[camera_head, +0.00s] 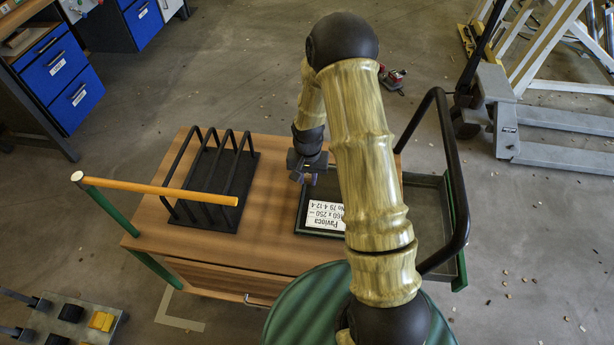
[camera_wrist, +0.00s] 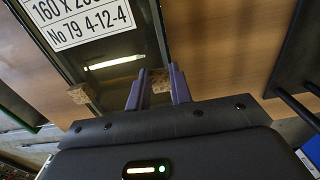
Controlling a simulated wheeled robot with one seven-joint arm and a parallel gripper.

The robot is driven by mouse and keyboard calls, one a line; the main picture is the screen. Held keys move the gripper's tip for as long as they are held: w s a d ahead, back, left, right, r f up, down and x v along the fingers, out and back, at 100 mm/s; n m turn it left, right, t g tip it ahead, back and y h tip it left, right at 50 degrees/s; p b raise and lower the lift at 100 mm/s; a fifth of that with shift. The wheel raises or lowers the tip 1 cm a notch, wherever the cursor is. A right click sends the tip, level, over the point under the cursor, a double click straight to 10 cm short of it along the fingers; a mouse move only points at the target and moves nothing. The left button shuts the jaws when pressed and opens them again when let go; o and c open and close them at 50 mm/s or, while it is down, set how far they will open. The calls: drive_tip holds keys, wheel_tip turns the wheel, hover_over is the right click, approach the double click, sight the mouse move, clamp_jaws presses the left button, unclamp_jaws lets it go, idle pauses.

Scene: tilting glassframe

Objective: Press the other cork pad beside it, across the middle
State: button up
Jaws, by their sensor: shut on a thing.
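In the wrist view a small brown cork pad (camera_wrist: 161,82) sits between the two purple fingers of my gripper (camera_wrist: 158,88), which is shut on it. A second cork pad (camera_wrist: 80,93) shows to its left, by the dark edge of the glass frame (camera_wrist: 125,50). A white printed label (camera_wrist: 80,20) lies at the frame. In the head view my gripper (camera_head: 304,172) is over the upper left of the dark frame (camera_head: 299,215), with the label (camera_head: 326,216) below it. The fingertips and both pads are too small or hidden there. Contact with the frame cannot be told.
The wooden trolley top (camera_head: 265,240) has free room left of the frame. A black rack with upright hoops (camera_head: 212,185) stands on the left. An orange handle bar (camera_head: 160,188) and a black handle (camera_head: 455,170) rise at the sides. My arm hides part of the frame.

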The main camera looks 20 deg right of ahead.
sight(308, 181)
drive_tip(key=shift+s+d, duration=0.1)
drive_tip(key=shift+d, duration=0.05)
drive_tip(key=shift+f, duration=0.35)
idle(0.3)
idle(0.6)
drive_tip(key=o, duration=1)
drive_tip(key=shift+r, duration=0.1)
drive_tip(key=shift+r+p, duration=2.25)
drive_tip(key=shift+r, duration=0.7)
